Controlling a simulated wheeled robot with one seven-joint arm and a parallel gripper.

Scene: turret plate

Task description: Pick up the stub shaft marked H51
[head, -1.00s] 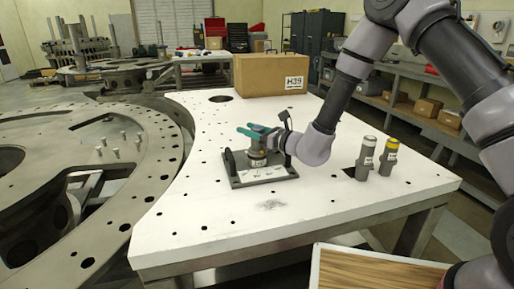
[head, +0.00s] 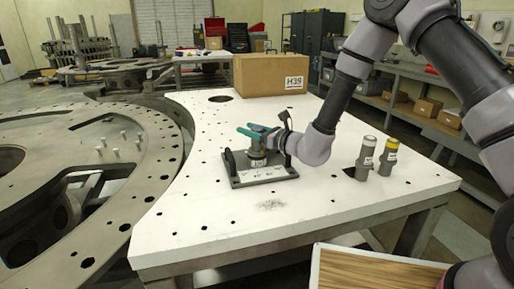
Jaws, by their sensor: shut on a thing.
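My gripper (head: 251,132), with teal fingers, is over the dark grey fixture (head: 282,174) on the white table. It is shut on the top of a short grey stub shaft (head: 257,159) with a yellowish band. That shaft is upright at the fixture, and the fingers hide its top. Whether its foot touches the fixture base I cannot tell. Two more grey stub shafts stand to the right on the table, one with a pale top (head: 366,158) and one with a yellow top (head: 388,157). The marks on all these shafts are too small to read, so I cannot tell which is H51.
A cardboard box (head: 262,76) marked H39 stands at the back of the white table (head: 300,226). A large round metal plate (head: 153,140) with holes and pegs lies to the left. A wooden-topped surface (head: 370,272) is at the front right. The table's front is clear.

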